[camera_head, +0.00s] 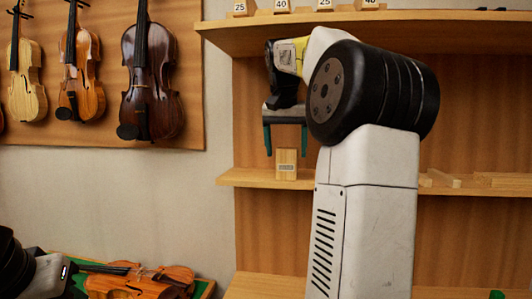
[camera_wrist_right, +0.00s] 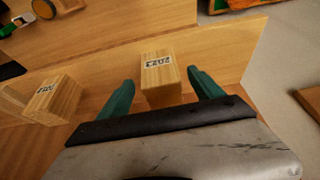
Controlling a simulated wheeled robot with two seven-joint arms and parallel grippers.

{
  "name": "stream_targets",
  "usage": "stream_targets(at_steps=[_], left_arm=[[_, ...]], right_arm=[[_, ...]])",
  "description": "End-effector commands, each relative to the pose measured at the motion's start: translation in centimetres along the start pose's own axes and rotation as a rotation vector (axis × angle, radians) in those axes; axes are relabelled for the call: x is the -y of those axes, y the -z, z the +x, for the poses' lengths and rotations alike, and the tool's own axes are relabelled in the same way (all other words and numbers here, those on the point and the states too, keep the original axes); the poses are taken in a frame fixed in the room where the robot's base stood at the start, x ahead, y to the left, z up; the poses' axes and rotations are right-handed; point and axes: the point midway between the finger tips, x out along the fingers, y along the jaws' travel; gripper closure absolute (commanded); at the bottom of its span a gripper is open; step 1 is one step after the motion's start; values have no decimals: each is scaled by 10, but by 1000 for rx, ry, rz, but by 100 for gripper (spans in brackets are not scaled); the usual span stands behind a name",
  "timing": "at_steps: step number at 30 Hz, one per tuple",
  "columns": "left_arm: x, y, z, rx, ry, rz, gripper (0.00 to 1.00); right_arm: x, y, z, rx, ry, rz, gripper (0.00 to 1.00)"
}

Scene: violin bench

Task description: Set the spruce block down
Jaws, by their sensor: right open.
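The spruce block (camera_head: 286,164) is a small pale wooden block with a printed label. It stands upright on the middle shelf (camera_head: 240,178), near its left end. My right gripper (camera_head: 286,139) is open above it, fingers pointing down. In the right wrist view the block (camera_wrist_right: 160,80) sits between the two green fingers, with a gap on each side, so neither finger appears to touch it. Part of my left arm's end (camera_head: 42,275) shows at the lower left; its fingers cannot be made out.
Another labelled block (camera_wrist_right: 58,98) stands to the left in the right wrist view. More wood pieces (camera_head: 500,180) lie along the shelf to the right. An upper shelf (camera_head: 240,38) holds numbered blocks. Violins (camera_head: 150,80) hang on the wall, and one violin (camera_head: 140,284) lies at the lower left.

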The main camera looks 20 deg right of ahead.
Motion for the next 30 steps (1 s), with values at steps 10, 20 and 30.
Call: stream_targets(at_steps=[10,20,30], left_arm=[[0,0,0,0,0,0,64],[0,0,0,0,0,0,64],[0,0,0,0,0,0,64]], right_arm=[[0,-66,-27,-2,1,-2,24],[0,-90,-37,-2,-1,1,24],[15,-150,-12,-9,125,-171,24]])
